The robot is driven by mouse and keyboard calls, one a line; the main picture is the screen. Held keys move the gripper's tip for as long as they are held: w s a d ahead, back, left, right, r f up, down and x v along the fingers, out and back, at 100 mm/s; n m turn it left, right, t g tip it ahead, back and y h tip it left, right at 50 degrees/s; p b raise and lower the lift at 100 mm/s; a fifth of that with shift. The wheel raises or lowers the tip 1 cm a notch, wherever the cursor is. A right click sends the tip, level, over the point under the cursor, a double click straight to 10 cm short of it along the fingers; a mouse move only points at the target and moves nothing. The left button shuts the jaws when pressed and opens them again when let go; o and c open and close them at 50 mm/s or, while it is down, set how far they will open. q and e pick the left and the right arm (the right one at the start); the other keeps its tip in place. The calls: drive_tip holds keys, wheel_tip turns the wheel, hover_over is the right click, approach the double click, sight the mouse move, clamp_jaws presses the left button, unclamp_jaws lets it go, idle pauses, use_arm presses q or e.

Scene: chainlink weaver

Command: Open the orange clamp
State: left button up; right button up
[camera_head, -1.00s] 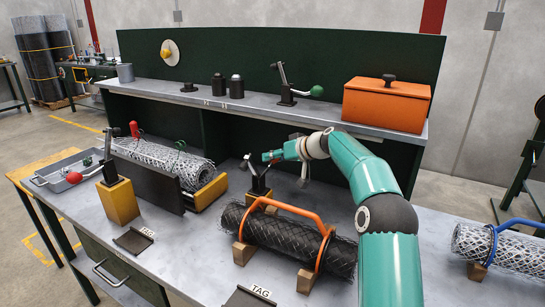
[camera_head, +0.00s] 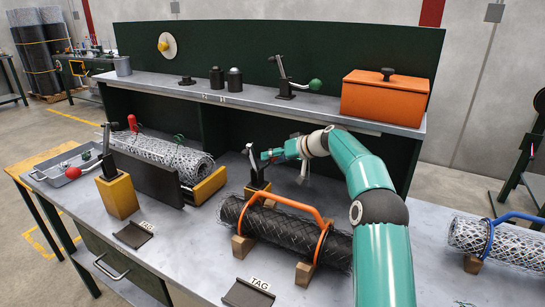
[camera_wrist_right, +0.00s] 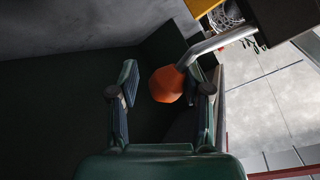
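The orange clamp (camera_head: 255,173) stands on the bench behind the black mesh roll, its dark lever arm nearly upright. My right gripper (camera_head: 265,155) is at its handle, just right of the dark arm, and covers the knob in the head view. In the right wrist view, the orange ball knob (camera_wrist_right: 166,84) on its bent metal handle (camera_wrist_right: 205,46) lies between the two fingers of my right gripper (camera_wrist_right: 164,92). The fingers are apart, with a gap beside the left finger; contact on the right cannot be told. My left gripper is not in view.
The black mesh roll (camera_head: 280,227) with an orange hoop handle (camera_head: 292,203) rests on wooden blocks in front of the clamp. A red-knobbed clamp (camera_head: 117,184) stands left and a green-knobbed clamp (camera_head: 287,88) stands on the shelf. An orange box (camera_head: 385,98) sits on the shelf's right.

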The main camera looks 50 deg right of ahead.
drive_tip(key=shift+o, duration=0.3)
drive_tip(key=shift+f, duration=0.1)
drive_tip(key=shift+r, duration=0.2)
drive_tip(key=shift+s+d+r, duration=0.1)
drive_tip(key=shift+s+r, duration=0.15)
drive_tip(key=shift+s, duration=0.15)
drive_tip(key=s+d, duration=0.2)
drive_tip(key=s, duration=1.1)
drive_tip(key=shift+s+r, duration=0.25)
drive_tip(key=shift+r, duration=0.15)
